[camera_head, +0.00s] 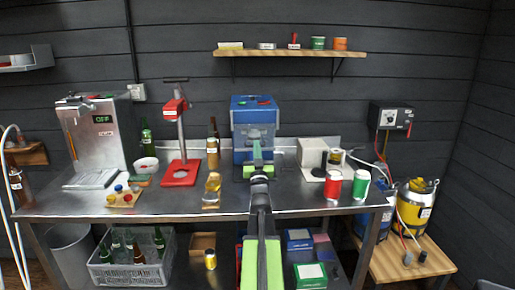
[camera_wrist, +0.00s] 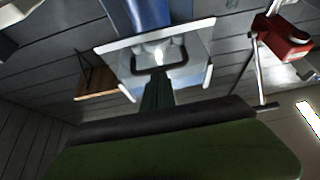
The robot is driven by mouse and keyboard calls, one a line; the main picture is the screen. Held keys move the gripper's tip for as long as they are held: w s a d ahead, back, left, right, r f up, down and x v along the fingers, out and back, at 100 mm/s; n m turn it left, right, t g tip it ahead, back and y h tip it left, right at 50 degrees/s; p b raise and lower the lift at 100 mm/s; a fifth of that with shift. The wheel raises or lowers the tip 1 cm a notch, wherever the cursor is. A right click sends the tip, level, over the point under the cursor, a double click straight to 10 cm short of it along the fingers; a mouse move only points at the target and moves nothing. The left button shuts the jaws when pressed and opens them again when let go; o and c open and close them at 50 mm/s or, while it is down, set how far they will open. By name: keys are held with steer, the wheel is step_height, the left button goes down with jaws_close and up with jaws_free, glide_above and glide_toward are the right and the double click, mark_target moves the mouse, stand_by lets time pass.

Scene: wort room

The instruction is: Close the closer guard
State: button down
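The closer is the blue machine (camera_head: 253,108) on the steel bench. In the wrist view the clear guard (camera_wrist: 195,42) is seen close up, with a dark U-shaped handle (camera_wrist: 184,70), in front of the blue body (camera_wrist: 145,14). My gripper (camera_head: 258,160) is right in front of the closer, and its narrow tip (camera_wrist: 157,88) overlaps the handle in the wrist view. I cannot tell whether it touches or grips it, or how far the guard is open.
A red bench capper (camera_head: 181,172) and brown bottle (camera_head: 213,150) stand left of the closer. A white-cased device (camera_head: 312,153), a red can (camera_head: 333,186) and a green can (camera_head: 361,185) stand to its right. A wooden shelf (camera_head: 285,53) hangs above.

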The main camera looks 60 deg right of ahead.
step_height(320, 180, down, 2)
steer(key=shift+a+f+b, duration=0.1)
steer(key=shift+b, duration=0.25)
